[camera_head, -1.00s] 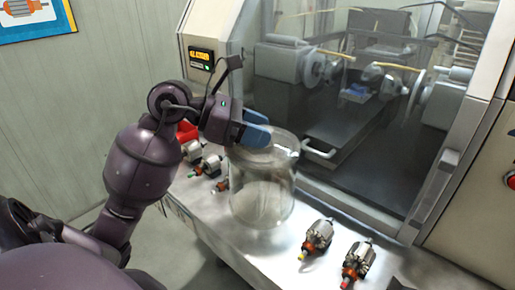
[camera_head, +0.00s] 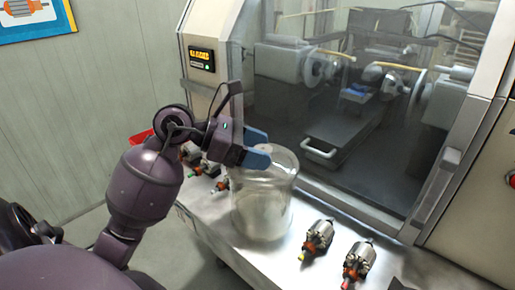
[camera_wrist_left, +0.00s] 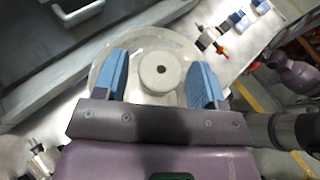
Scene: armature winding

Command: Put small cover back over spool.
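The clear round cover (camera_head: 264,215) stands upright at the left of the metal bench, around a pale spool that shows dimly through its wall. In the left wrist view, the cover's round top (camera_wrist_left: 145,48) lies below my gripper, with a white disc with a central hole (camera_wrist_left: 162,74) at its middle. I cannot tell whether this disc is part of the spool or the cover. My left gripper (camera_head: 257,147) is at the cover's top; its blue fingers (camera_wrist_left: 158,62) are apart, one on each side of the disc, with a gap to it. My right gripper is not seen.
Two armatures (camera_head: 318,236) (camera_head: 358,262) lie on the bench (camera_head: 300,270) right of the cover. More lie at its left, near a red bin (camera_head: 141,138). The winding machine's glass front and a white handle (camera_head: 320,152) stand close behind.

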